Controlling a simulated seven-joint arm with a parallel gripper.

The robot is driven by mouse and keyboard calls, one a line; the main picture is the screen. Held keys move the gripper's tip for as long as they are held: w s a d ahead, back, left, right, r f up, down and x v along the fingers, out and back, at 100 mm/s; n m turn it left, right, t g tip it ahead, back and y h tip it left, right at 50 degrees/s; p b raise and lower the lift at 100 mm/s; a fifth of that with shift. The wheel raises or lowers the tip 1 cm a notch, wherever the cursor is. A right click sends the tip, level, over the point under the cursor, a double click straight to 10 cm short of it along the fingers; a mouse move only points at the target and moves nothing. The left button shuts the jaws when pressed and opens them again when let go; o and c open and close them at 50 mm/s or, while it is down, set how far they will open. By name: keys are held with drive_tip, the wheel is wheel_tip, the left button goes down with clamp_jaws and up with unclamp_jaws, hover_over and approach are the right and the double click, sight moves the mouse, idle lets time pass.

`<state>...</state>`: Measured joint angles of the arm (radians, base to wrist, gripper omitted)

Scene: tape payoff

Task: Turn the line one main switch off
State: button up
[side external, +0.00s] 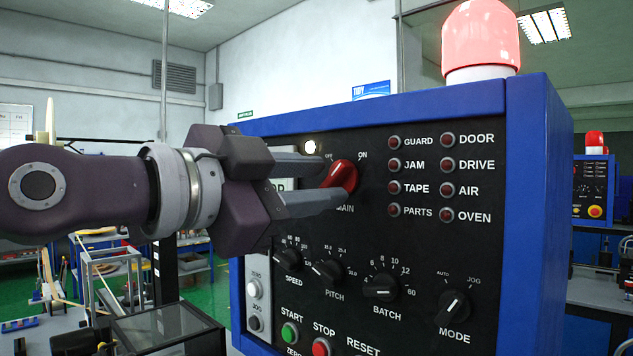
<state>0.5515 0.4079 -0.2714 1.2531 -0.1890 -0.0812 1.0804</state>
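The main switch is a red rotary knob (343,176) on the black face of the blue control box (538,200). The label MAIN below it is partly covered. OFF is marked at its upper left and ON at its upper right, and the knob's raised grip slants toward the upper right, toward ON. My gripper (325,182) comes in from the left with its two grey fingers apart, one above the other. The fingertips reach the left side of the knob; I cannot tell whether they touch it.
A red beacon (481,40) stands on top of the box. Below the switch are black dials such as SPEED (291,260) and MODE (454,305), plus a green START button (290,334) and a red STOP button (322,346). Indicator lamps (394,142) sit to the right.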

drive_tip(key=shift+w+d, duration=0.2)
drive_tip(key=shift+d, duration=0.05)
clamp_jaws()
drive_tip(key=shift+n, duration=0.3)
drive_tip(key=n, duration=0.3)
drive_tip(key=shift+f+n, duration=0.1)
drive_tip(key=shift+n, duration=0.2)
drive_tip(key=n, duration=0.4)
drive_tip(key=shift+s+d+n, duration=0.1)
drive_tip(key=shift+s+n, duration=0.05)
drive_tip(key=shift+n, duration=0.15)
drive_tip(key=n, duration=0.4)
drive_tip(key=shift+s+d, duration=0.1)
drive_tip(key=shift+d+n, duration=0.1)
drive_tip(key=shift+n, duration=2.4)
drive_tip(key=shift+s, duration=0.1)
